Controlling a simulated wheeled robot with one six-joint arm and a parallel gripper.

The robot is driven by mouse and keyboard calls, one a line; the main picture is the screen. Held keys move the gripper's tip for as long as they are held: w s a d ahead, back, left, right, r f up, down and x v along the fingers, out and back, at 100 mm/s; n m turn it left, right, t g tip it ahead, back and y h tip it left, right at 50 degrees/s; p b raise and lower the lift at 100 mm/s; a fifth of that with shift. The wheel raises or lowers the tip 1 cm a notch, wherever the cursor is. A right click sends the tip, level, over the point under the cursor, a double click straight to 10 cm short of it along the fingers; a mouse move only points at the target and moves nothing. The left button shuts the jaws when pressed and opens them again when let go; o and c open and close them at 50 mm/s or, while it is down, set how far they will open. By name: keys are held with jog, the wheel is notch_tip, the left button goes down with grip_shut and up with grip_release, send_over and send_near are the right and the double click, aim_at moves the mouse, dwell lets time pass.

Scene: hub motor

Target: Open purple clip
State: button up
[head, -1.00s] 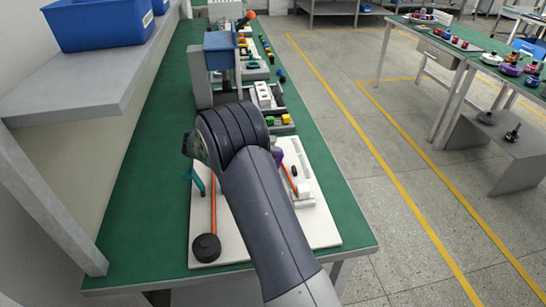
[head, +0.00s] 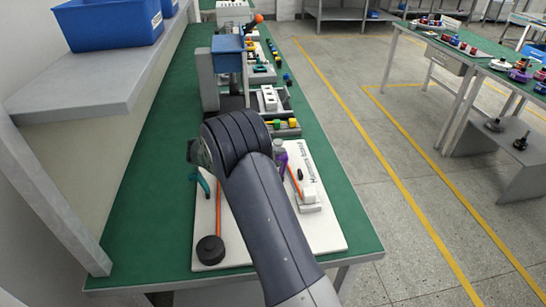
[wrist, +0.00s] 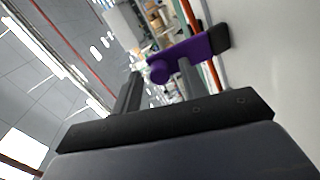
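The purple clip (head: 281,161) stands on the right part of the white harness board (head: 320,238), beside an orange cable, partly hidden behind my arm in the head view. In the wrist view the purple clip (wrist: 190,53) is close, with a rounded purple knob at one end and a dark part at the other. My gripper (wrist: 160,78) is open. In the head view my arm hides the fingers.
A teal clip (head: 203,182), an orange cable (head: 218,212) and a black round part (head: 210,250) are on the board's left. A white block (head: 310,197) sits right of the purple clip. Trays and fixtures stand behind. The green bench (head: 145,215) is clear at left.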

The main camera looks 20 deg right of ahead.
jog(key=v, duration=1.1)
jog(key=shift+b, duration=0.3)
jog(key=shift+d, duration=0.1)
jog(key=shift+c, duration=0.4)
